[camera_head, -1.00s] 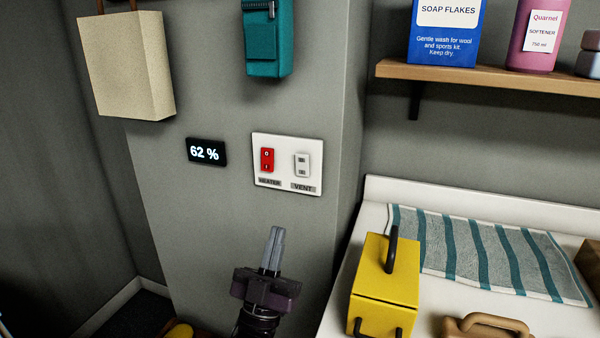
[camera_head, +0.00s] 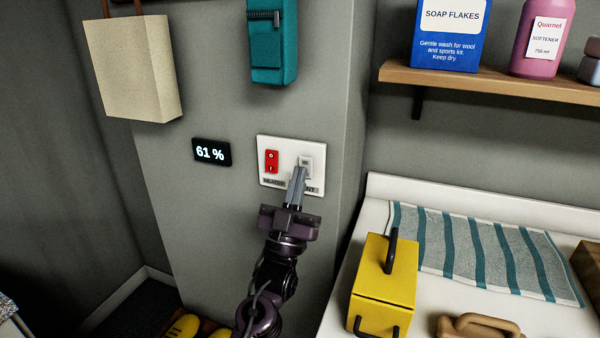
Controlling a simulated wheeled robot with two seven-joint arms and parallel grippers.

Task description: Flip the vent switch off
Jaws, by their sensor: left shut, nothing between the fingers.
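A white switch plate (camera_head: 287,148) is fixed on the grey wall. It bears a red heater switch (camera_head: 271,161) on the left and a white vent switch (camera_head: 306,160) on the right. My left gripper (camera_head: 299,173) is shut and empty, with its fingertips at the lower part of the vent switch. The fingers hide that lower part and some of the label below. I cannot tell whether the tips touch the switch. My right gripper is not in view.
A black display (camera_head: 211,152) reading 61 % is left of the plate. A beige bag (camera_head: 131,68) and a teal pouch (camera_head: 272,42) hang above. At right are a yellow box (camera_head: 384,285), a striped towel (camera_head: 485,252) and a shelf (camera_head: 480,88).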

